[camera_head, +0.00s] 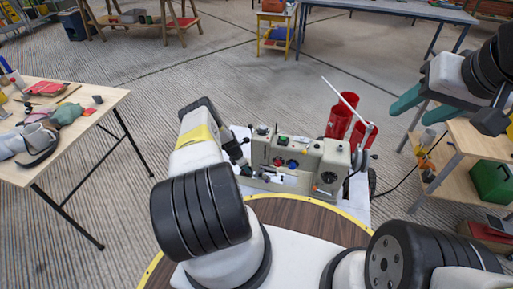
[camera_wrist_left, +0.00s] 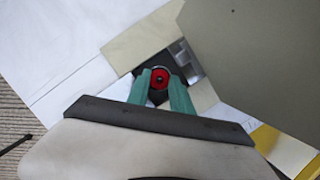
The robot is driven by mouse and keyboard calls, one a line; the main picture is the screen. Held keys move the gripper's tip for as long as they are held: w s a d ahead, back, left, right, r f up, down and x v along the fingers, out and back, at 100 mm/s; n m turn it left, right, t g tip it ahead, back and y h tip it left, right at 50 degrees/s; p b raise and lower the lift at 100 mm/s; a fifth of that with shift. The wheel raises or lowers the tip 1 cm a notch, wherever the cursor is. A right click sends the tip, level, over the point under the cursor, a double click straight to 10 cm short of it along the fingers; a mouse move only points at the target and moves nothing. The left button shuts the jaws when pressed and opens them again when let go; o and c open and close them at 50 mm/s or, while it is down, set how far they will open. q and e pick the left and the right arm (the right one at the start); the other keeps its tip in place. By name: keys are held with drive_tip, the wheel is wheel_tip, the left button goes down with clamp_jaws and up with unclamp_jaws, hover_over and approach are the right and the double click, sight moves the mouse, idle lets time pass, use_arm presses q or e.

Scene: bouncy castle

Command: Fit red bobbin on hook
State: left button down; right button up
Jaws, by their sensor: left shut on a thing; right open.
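The red bobbin (camera_wrist_left: 160,77), a red disc with a dark centre, sits between the green fingertips of my left gripper (camera_wrist_left: 160,82) in the left wrist view. The gripper is shut on it. Just beyond is a dark opening with shiny metal parts (camera_wrist_left: 187,65) by the sewing machine's base; I cannot make out the hook clearly or tell whether the bobbin touches it. In the head view the beige sewing machine (camera_head: 325,165) stands on a white table, and my left arm reaches its left end, hiding the fingertips. My right gripper (camera_head: 422,106) is open and empty at the upper right.
Red cylindrical containers (camera_head: 340,118) stand behind the machine. A wooden shelf stand (camera_head: 465,140) with a green box (camera_head: 490,181) is at the right, close to my right gripper. A cluttered workbench (camera_head: 100,97) is at the left. Open floor lies between.

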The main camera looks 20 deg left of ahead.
use_arm(q)
drive_tip(key=shift+f, duration=0.3)
idle(0.6)
drive_tip(key=c, duration=1.1)
unclamp_jaws()
drive_tip(key=shift+o, duration=0.2)
drive_tip(key=v, duration=0.7)
drive_tip(key=shift+r, duration=0.35)
drive_tip(key=shift+s, duration=0.15)
